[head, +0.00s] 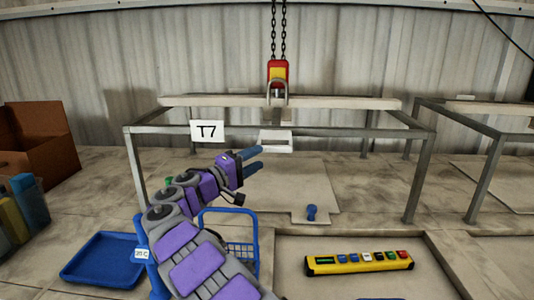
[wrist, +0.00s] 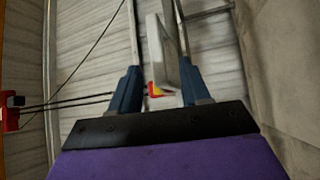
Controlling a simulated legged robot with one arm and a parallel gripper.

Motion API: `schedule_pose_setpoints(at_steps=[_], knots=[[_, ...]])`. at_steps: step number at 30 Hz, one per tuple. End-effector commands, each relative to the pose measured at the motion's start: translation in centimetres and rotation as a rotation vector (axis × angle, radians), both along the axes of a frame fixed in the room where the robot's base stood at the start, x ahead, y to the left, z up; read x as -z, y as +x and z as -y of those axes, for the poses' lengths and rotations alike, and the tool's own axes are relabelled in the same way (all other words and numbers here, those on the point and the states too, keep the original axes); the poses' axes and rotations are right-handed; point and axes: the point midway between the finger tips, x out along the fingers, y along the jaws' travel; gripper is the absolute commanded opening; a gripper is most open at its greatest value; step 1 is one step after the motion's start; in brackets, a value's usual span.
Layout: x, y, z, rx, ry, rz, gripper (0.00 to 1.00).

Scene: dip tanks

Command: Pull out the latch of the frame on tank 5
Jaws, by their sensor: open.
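A grey metal frame (head: 420,170) stands ahead in the head view, with a sign reading T7 (head: 207,131); I see no sign for tank 5. A pale bar (head: 340,103) lies across its top. A small white bracket-like piece (head: 276,144) hangs below the bar's middle; I cannot tell whether it is the latch. My gripper (head: 258,158) is open, with blue fingers just below and left of this piece. In the wrist view a white plate (wrist: 168,50) shows between the fingers of my gripper (wrist: 158,82). I cannot tell whether they touch it.
A red and yellow hook block (head: 278,72) hangs on chains above the bar. A yellow button pendant (head: 358,262), a blue tray (head: 103,260) and a blue basket (head: 242,258) lie in front. A cardboard box (head: 35,150) is at left. Another frame (head: 485,165) stands right.

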Motion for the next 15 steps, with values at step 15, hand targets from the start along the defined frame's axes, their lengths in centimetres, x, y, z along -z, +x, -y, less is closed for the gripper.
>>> schedule_pose_setpoints(at_steps=[15], knots=[[1.5, -6.1, -6.4, 0.001, 0.002, -0.004, 0.46]])
